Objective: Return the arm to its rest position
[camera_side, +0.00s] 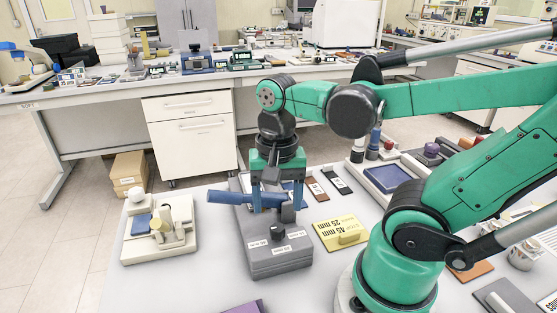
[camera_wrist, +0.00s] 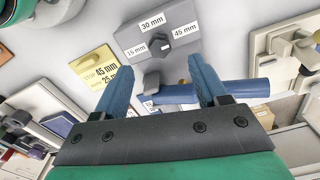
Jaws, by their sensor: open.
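My gripper (camera_side: 277,203) hangs over the white table in the side view, pointing down above a grey fixture. Its two blue fingers are apart, and in the wrist view (camera_wrist: 163,75) they show with a gap between them. A blue bar (camera_side: 229,198) lies across the grey fixture (camera_side: 280,262), sticking out to the left. In the wrist view the blue bar (camera_wrist: 245,88) runs crosswise beyond the fingers. Whether the fingers touch it I cannot tell. The grey fixture (camera_wrist: 158,35) carries labels reading 15, 30 and 45 mm around a dark knob.
A cream fixture with a blue pad (camera_side: 178,238) stands left of the grey one. A yellow stop block (camera_side: 341,233) lies to the right. A tray with a blue panel (camera_side: 387,179) and dark-capped items stand farther right. A cluttered bench (camera_side: 110,91) stands behind.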

